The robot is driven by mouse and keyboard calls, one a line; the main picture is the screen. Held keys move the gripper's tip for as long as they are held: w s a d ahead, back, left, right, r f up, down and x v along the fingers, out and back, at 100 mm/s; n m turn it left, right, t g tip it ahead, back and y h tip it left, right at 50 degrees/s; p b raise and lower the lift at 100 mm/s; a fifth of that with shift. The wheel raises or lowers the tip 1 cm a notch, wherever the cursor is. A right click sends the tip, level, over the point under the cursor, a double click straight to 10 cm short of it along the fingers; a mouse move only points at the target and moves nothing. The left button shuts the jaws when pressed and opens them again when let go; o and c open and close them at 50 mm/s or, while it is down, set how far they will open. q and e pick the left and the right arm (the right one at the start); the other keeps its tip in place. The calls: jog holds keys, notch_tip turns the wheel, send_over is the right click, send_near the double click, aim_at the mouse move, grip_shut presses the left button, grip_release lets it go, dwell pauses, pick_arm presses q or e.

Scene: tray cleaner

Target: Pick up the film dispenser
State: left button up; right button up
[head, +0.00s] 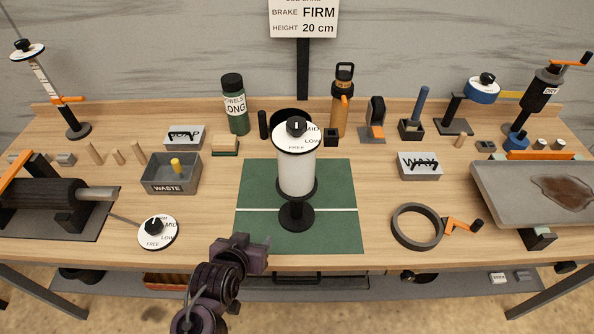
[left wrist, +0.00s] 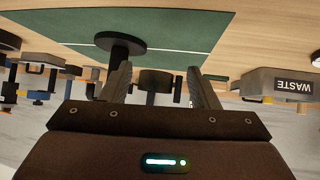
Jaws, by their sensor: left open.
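The film dispenser, which I take to be the white roll (head: 296,172) on a black stand, stands upright on the green mat (head: 342,190). It has a round white dial with a black knob on top, marked FREE, MID and LOW. Its black round base (left wrist: 120,44) shows in the left wrist view. My left gripper (head: 267,243) is open at the mat's front edge, to the left of the base and nearer to me, apart from it. Its two fingers (left wrist: 160,90) are spread in the left wrist view. The roll is largely hidden there. My right gripper is not in view.
A loose dial (head: 157,232) lies left of the mat; the grey WASTE box (head: 170,178) stands behind it. Bottles and holders line the back. The mat around the base is clear.

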aim_at(297, 191)
pick_arm(q)
jog(key=w+d+t, duration=0.2)
jog(key=d, duration=0.1)
jog(key=w+d+t, duration=0.1)
jog(key=d+t, duration=0.1)
jog(key=shift+w+d+r+h, duration=0.15)
jog(key=shift+w+r+h, duration=0.15)
jog(key=shift+r, duration=0.1)
jog(key=w+d+r+t, duration=0.1)
jog(key=w, duration=0.1)
jog(key=w+d+t+p, duration=0.1)
jog(key=w+d, duration=0.1)
jog(key=w, duration=0.1)
jog(key=w+d+r+t+p, duration=0.1)
jog(key=w, duration=0.1)
jog(key=shift+w+d+r+t, duration=0.15)
jog(key=shift+d+r+t, duration=0.15)
jog(key=shift+t, duration=0.1)
jog(key=shift+w+d+f, duration=0.1)
jog(key=shift+w+f, duration=0.05)
jog(key=shift+w, duration=0.25)
grip_shut()
